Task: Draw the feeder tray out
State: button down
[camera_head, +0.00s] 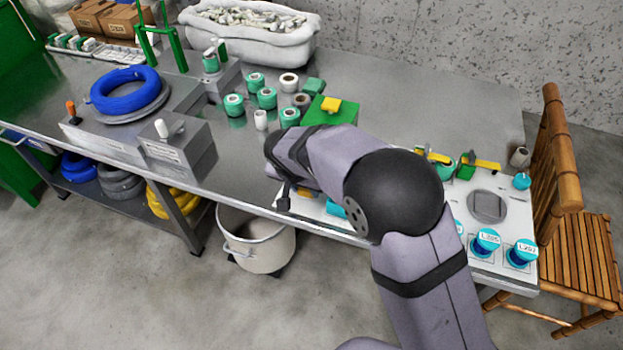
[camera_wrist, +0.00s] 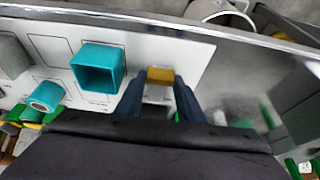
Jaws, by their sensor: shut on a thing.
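My gripper (camera_wrist: 160,78) is shut on a small yellow-topped block (camera_wrist: 160,75) with a pale grey body, one dark finger on each side of it. The block is at the right end of the white board (camera_wrist: 205,55) in the wrist view. In the head view my gripper (camera_head: 292,197) is low at the bench's front edge, mostly hidden by my arm, and a bit of yellow shows beside it. I cannot make out a feeder tray for certain. A green box (camera_head: 318,117) with a yellow block on top stands behind my arm.
A teal square bin (camera_wrist: 98,68) and a teal spool (camera_wrist: 46,96) are on the board beside my gripper. Several green and white spools (camera_head: 266,97) stand behind my arm. A white bucket (camera_head: 257,243) is below the bench edge. A wooden chair (camera_head: 575,240) is at right.

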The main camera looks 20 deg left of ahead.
jog(key=s+b, duration=0.2)
jog(key=s, duration=0.3)
jog(key=shift+s, duration=0.35)
jog(key=c, duration=1.2)
grip_release()
jog(key=shift+r, duration=0.1)
jog(key=v, duration=0.7)
jog(key=shift+s, duration=0.1)
